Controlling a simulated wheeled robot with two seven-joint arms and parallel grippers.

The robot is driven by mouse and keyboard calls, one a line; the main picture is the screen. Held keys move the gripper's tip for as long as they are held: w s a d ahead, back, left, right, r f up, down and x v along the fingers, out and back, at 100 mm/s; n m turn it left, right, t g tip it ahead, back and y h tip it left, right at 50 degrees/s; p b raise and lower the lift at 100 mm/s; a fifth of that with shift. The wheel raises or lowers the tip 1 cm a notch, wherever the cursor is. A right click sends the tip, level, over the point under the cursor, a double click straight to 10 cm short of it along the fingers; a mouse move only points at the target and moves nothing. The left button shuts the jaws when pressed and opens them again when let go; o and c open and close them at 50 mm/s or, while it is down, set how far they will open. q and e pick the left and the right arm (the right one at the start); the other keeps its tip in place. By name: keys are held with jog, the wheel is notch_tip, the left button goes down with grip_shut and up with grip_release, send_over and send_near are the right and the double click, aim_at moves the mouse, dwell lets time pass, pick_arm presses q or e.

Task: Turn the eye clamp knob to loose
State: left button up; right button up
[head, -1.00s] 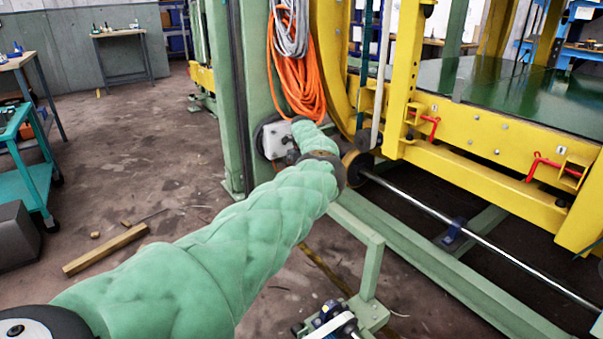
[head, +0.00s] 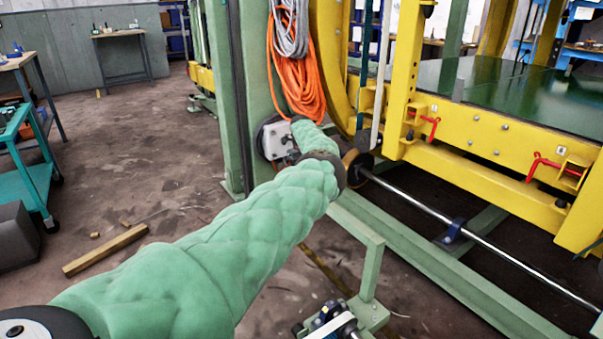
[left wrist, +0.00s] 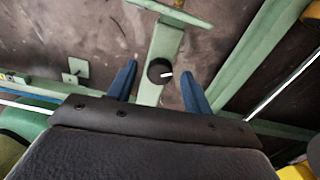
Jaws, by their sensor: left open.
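The black round knob (left wrist: 160,71) with a white pointer mark shows in the left wrist view, on a green metal bar (left wrist: 163,48). The mark points to the right in that view. My left gripper (left wrist: 158,64) is open, its two blue fingers either side of the knob in the picture. Gaps show between the knob and both fingers; I cannot tell the depth between them. In the head view my green-sleeved left arm reaches toward the green post, and its gripper and the knob cannot be made out. My right gripper is not in view.
A green post (head: 256,60) with orange cable (head: 298,75) stands beyond my arm. A yellow frame (head: 480,140) and a steel shaft (head: 480,237) lie to the right. A wooden bar (head: 105,250) lies on the floor left, and a teal cart (head: 38,178) stands farther left.

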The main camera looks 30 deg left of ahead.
pick_arm(q)
notch_tip(320, 180, up, 8)
jog(key=shift+f+p, duration=0.25)
jog(key=shift+p, duration=0.7)
